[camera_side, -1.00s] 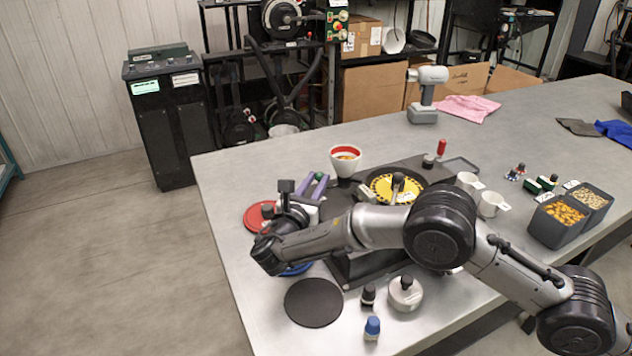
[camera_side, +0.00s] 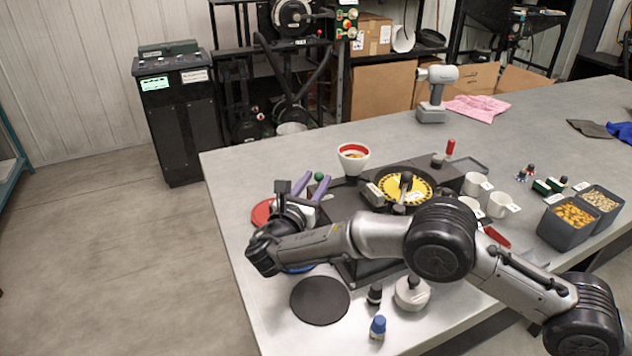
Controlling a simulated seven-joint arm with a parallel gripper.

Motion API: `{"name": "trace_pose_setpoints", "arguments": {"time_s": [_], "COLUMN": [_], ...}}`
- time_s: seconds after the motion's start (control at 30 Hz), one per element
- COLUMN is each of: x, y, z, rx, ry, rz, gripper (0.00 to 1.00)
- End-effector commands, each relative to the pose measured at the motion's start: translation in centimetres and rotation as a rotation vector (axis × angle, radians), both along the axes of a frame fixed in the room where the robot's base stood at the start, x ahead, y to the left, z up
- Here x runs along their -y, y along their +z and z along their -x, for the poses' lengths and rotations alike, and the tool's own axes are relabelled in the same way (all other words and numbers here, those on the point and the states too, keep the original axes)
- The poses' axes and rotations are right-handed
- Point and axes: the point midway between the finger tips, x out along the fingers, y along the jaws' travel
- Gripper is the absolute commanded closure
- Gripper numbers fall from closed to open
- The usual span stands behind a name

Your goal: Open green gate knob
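The small green knob (camera_side: 319,177) shows beyond my gripper, in line with the gap between the fingertips. Its stem and the gate under it are hidden. My gripper (camera_side: 317,180) has two purple fingers pointing away from the camera, with a clear gap between them. The fingers look open; I cannot tell whether either one touches the knob. The dark seed meter base (camera_side: 352,267) lies mostly behind my arm, with a yellow seed plate (camera_side: 421,184) on its far part.
A white cup with a red rim (camera_side: 353,158) stands just right of the knob. A red disc (camera_side: 264,214) lies left of my gripper, and a black disc (camera_side: 320,301) lies in front. White mugs (camera_side: 502,205) and seed bins (camera_side: 568,226) stand at right.

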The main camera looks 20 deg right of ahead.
Motion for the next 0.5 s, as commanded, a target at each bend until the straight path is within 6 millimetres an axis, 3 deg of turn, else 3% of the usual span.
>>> {"name": "trace_pose_setpoints", "arguments": {"time_s": [0.07,0.5], "x": [0.01,-0.69], "y": [0.0,-0.02], "z": [0.0,0.67], "rx": [0.0,-0.001], "ry": [0.0,0.001], "rz": [0.0,0.001], "gripper": [0.44,0.44]}}
